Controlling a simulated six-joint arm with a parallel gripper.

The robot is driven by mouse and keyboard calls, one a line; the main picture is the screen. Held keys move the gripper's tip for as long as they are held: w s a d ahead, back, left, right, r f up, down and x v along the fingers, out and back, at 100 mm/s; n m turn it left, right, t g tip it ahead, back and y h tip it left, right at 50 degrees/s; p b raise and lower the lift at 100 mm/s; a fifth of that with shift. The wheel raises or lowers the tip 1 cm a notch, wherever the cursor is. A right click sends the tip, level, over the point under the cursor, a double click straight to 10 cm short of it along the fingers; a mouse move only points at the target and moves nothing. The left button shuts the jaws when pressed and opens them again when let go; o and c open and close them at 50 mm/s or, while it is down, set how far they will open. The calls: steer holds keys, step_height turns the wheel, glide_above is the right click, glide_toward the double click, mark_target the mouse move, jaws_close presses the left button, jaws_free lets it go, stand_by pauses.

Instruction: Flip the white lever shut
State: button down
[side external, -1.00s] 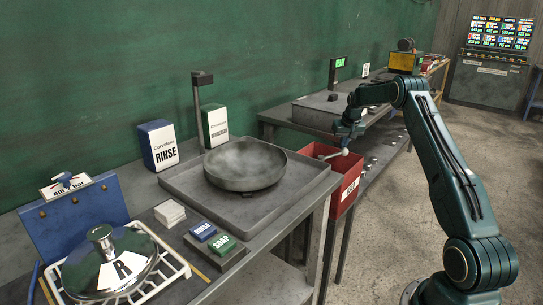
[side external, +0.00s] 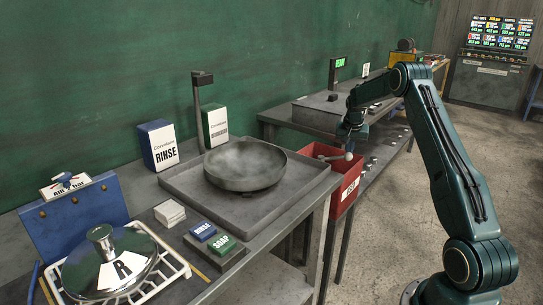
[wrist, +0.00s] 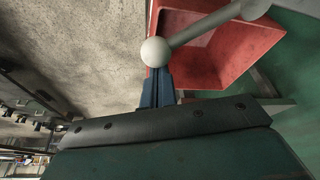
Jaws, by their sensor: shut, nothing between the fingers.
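The white lever has a pale rod ending in a round knob (wrist: 155,52) and crosses the top of a red bin (wrist: 212,55) in the wrist view. In the side external view the lever's knob (side external: 349,156) shows at the bin's right rim, with the rod lying nearly level over the opening. My gripper (wrist: 158,78) is shut and empty. Its blue fingertips are right at the knob in the wrist view; I cannot tell whether they touch it. In the side external view my gripper (side external: 350,142) hangs just above the knob.
The red bin (side external: 346,190) hangs at the bench end. A grey tray (side external: 300,200) with a round pan (side external: 245,166) lies to its left. A second bench with a grey box (side external: 320,115) stands behind. Open concrete floor lies to the right.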

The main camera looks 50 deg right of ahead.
steer(key=a+m, duration=0.1)
steer(key=s+a+m+g, duration=0.1)
steer(key=shift+s+a+m, duration=0.15)
steer(key=shift+s+m, duration=0.15)
steer(key=shift+m, duration=0.1)
steer(key=shift+s+a+m+g, duration=0.2)
steer(key=shift+a+m, duration=0.35)
steer(key=shift+m, duration=0.15)
steer(key=shift+s+a+m+g, duration=0.2)
steer(key=shift+s+a+m, duration=0.05)
steer(key=shift+a+m, duration=0.4)
steer(key=shift+s+a+m+g, duration=0.2)
steer(key=shift+a+m, duration=0.3)
steer(key=shift+m, duration=0.25)
step_height(320, 180, up, 10)
steer(key=shift+d, duration=0.2)
steer(key=shift+r, duration=0.15)
